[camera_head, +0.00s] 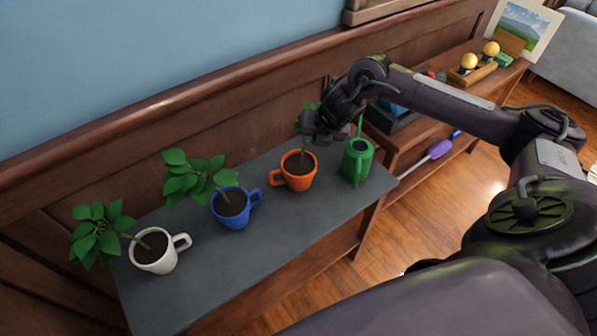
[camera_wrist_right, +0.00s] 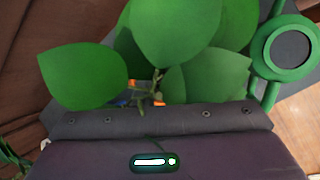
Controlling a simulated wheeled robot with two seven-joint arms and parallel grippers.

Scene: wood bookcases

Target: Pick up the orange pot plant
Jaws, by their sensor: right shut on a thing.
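The orange pot plant (camera_head: 298,172) is an orange mug with dark soil, standing upright on the grey top of a wooden shelf (camera_head: 225,275). My right gripper (camera_head: 308,132) is above the mug, shut on the plant at its stem and leaves; the fingers hide most of the foliage. In the right wrist view, large green leaves of the orange pot plant (camera_wrist_right: 178,30) fill the middle, with small orange patches of the mug behind the stem. I cannot see a gap under the mug. My left gripper is not in view.
A green watering can (camera_head: 357,162) stands close right of the orange mug. A blue mug plant (camera_head: 232,208) and a white mug plant (camera_head: 157,250) stand to the left. The wood-panelled wall (camera_head: 150,130) is close behind. A lower bookcase (camera_head: 440,115) holds items at right.

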